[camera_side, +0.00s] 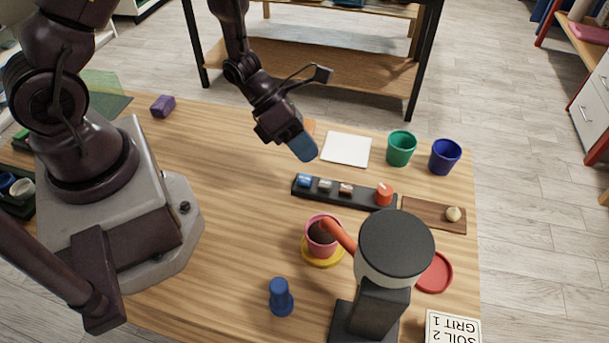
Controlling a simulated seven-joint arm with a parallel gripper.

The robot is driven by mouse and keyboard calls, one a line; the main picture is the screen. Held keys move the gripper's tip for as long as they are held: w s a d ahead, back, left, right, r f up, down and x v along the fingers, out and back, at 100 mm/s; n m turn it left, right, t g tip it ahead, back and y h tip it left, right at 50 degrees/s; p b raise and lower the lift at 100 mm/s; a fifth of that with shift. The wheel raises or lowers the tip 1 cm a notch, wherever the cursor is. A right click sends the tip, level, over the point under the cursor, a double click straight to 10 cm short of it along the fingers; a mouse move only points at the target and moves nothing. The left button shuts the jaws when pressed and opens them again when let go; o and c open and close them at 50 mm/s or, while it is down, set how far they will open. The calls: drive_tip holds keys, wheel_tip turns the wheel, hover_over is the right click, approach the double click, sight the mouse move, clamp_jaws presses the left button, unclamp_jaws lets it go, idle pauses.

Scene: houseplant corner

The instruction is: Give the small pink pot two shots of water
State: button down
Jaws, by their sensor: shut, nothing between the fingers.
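The small pink pot (311,246) holds dark soil and stands on a yellow saucer (322,262). A dispenser with a round dark lid (396,243) stands to its right, and its red spout (341,235) reaches over the pot's rim. My gripper (304,149) has blue fingertips, is shut and empty, and hangs above the table behind the strip's left end. I see no water.
A white card (346,149), a green pot (400,148) and a dark blue pot (444,156) stand behind the strip. A wooden board with a pale knob (453,214), a red saucer (435,273), a soil-and-grit card (453,327) and a blue peg (281,297) lie around. The left-middle table is clear.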

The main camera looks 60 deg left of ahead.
sight(305, 175)
drive_tip(key=shift+r, duration=1)
idle(1.8)
wheel_tip(305, 175, up, 4)
drive_tip(key=shift+f, duration=0.1)
idle(0.3)
drive_tip(key=shift+f, duration=4.45)
drive_tip(key=shift+f, duration=0.1)
drive_tip(key=shift+f, duration=0.3)
